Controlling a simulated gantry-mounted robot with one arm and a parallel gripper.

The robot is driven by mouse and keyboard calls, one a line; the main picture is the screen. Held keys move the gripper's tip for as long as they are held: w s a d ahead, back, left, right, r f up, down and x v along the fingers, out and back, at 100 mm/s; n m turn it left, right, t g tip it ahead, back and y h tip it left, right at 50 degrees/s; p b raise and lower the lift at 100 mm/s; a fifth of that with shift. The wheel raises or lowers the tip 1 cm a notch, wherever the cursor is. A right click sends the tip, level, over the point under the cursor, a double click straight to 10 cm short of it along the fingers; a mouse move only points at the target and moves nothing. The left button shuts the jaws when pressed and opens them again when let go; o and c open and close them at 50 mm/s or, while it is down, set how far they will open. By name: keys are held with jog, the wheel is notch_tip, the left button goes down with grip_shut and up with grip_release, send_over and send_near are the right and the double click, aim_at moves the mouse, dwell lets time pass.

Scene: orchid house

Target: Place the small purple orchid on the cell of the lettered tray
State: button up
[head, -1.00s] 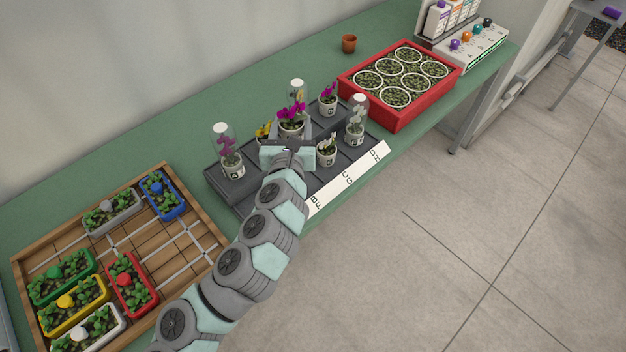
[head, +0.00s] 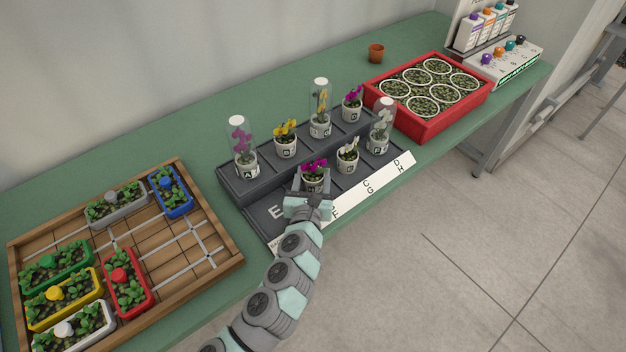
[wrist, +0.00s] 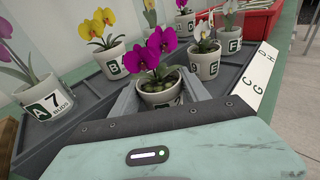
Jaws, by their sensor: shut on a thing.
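The small purple orchid (head: 314,167) has magenta flowers in a white pot. My gripper (head: 312,187) is shut on this pot; the wrist view shows the orchid (wrist: 160,52) upright with a finger on each side of the pot (wrist: 158,94). The dark grey lettered tray (head: 232,181) has two stepped rows of cells. The held pot is over the front row, left of a white orchid (head: 348,154). Whether it touches the tray floor cannot be told.
A domed purple orchid (head: 240,145), a yellow orchid (head: 285,140), a domed yellow one (head: 320,110) and another purple one (head: 352,103) stand in the back row. A domed white orchid (head: 383,128) stands front right. A wooden tray (head: 225,265) and red crate (head: 440,122) flank the tray.

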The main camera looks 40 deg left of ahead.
jog(key=shift+f, duration=0.3)
jog(key=o, duration=1.5)
jog(key=shift+r, duration=0.2)
jog(key=shift+s+d+r, duration=0.1)
jog(key=shift+s+d, duration=0.1)
jog(key=shift+s, duration=0.1)
jog(key=p+v, duration=0.3)
jog(key=v, duration=0.8)
jog(key=shift+d, duration=0.15)
